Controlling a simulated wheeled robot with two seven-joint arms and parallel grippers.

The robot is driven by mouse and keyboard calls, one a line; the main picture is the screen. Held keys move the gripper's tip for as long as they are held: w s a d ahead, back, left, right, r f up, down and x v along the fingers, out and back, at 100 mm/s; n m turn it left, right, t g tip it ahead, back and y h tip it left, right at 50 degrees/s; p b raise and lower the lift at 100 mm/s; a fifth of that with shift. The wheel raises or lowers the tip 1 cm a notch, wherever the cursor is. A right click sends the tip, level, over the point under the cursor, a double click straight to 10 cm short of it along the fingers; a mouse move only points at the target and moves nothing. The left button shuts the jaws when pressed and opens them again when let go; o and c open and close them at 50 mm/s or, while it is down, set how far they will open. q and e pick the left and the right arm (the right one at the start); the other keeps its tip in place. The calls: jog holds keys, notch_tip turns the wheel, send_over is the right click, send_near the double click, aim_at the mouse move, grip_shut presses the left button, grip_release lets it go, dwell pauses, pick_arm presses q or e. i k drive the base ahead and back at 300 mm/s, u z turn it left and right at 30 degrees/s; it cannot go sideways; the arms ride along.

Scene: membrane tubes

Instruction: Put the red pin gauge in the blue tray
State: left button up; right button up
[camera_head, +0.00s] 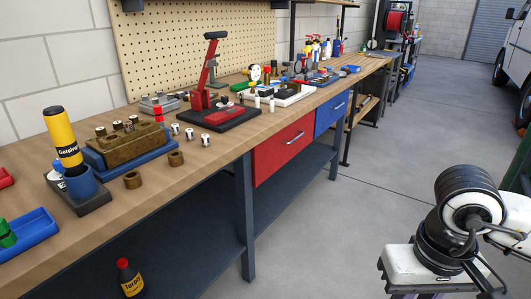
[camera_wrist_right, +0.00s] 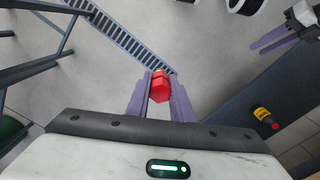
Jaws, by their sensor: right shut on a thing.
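My right gripper (camera_wrist_right: 160,92) is shut on a red piece, seen nearly end-on, which I take for the red pin gauge (camera_wrist_right: 160,88). In the head view my right arm is at the lower right, off the bench, and its fingertips are out of frame. The blue tray (camera_head: 38,246) lies on the near left of the bench, with a green piece (camera_head: 6,236) in it. My left gripper (camera_wrist_right: 267,43) shows at the upper right of the right wrist view, its two fingers apart and empty; it is outside the head view.
Another red piece with a dark band (camera_head: 158,114) stands by a brown block (camera_head: 125,147) on a blue base. A yellow cylinder (camera_head: 63,138) stands in a blue holder. A red-and-black press (camera_head: 208,95) and small metal parts sit further along. A bottle (camera_head: 130,279) stands below the bench.

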aim_at(38, 229)
jog(key=u, duration=1.65)
